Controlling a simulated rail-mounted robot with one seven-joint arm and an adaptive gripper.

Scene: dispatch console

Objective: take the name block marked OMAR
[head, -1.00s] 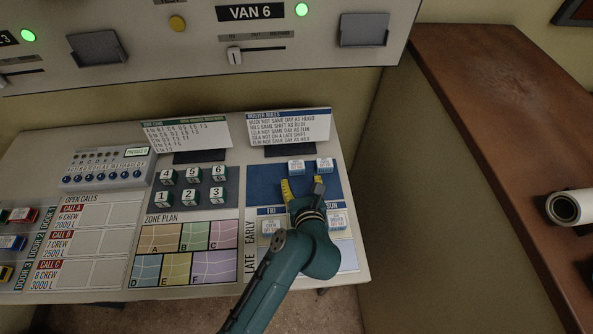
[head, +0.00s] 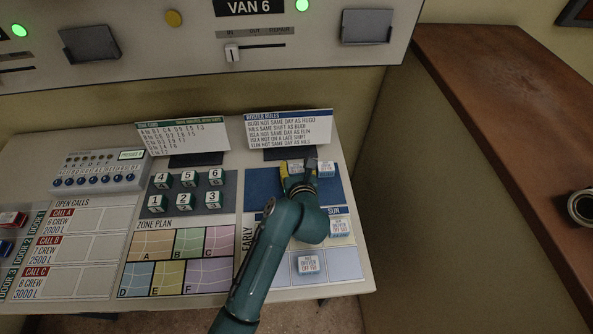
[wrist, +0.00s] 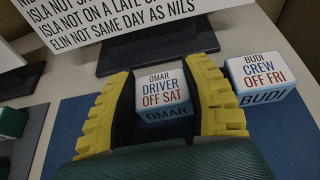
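The white and blue name block marked OMAR (wrist: 162,88), reading "DRIVER OFF SAT", stands on the blue pad (wrist: 290,125) in the wrist view. My gripper (wrist: 165,75) has its yellow-ridged fingers on either side of it. They look open, with narrow gaps beside the block; contact is unclear. In the head view my gripper (head: 297,170) is over the pad's back edge, hiding most of the block. The BUDI block (wrist: 264,77), reading "CREW OFF FRI", stands just right of the right finger.
A roster rules card (head: 290,127) stands close behind the blocks. Other name blocks sit on the roster grid, one marked driver (head: 308,265) and another (head: 340,228) near the SUN column. Numbered green blocks (head: 187,190) stand to the left.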

